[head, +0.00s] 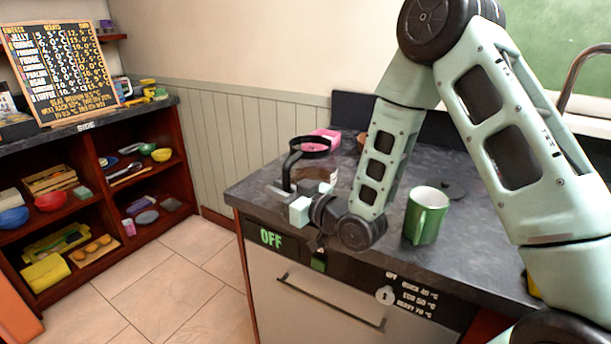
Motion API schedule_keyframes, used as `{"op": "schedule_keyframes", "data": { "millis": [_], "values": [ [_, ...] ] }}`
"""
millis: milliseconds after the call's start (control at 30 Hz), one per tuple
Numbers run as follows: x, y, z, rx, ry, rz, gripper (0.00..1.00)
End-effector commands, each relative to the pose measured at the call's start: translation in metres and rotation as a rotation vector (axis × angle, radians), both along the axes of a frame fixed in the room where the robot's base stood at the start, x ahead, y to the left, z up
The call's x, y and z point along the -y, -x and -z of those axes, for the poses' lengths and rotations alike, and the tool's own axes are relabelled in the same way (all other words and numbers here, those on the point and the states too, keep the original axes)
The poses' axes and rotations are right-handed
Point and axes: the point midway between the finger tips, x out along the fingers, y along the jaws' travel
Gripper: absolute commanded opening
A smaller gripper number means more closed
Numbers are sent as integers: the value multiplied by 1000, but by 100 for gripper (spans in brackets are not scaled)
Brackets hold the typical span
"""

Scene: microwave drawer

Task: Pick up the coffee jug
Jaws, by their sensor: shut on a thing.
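The coffee jug (320,173) is a clear glass jug with a black rim and black handle, near the counter's left front corner. It looks upright. My gripper (286,192) comes from the right, in front of the jug, with its fingers at the lower end of the handle. It is shut on the jug's handle. My gripper and wrist hide the lower part of the jug, so I cannot tell whether its base touches the counter.
A green mug (426,216) stands on the dark counter (262,186) right of my wrist. A pink object (326,135) is behind the jug. A dark round lid (452,188) lies behind the mug. Below is a drawer front with a bar handle (330,303). Shelves (190,185) stand at left, with open floor between.

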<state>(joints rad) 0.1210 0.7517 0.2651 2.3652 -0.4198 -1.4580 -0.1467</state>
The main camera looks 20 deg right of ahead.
Motion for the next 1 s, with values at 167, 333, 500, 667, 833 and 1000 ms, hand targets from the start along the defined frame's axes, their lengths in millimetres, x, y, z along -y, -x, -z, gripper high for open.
{"op": "schedule_keyframes", "data": {
  "millis": [167, 333, 500, 667, 833, 1000],
  "values": [
    [0, 0, -1, 2, -1, 0, 0],
    [0, -1, -2, 7, 0, 0, 0],
    [0, -1, -3, 7, 0, 0, 0],
    [0, -1, -11, 9, 1, 0, 0],
    [0, 0, -28, 10, 0, -1, 0],
    [0, -1, -53, 12, 0, 0, 0]
  ]
}}
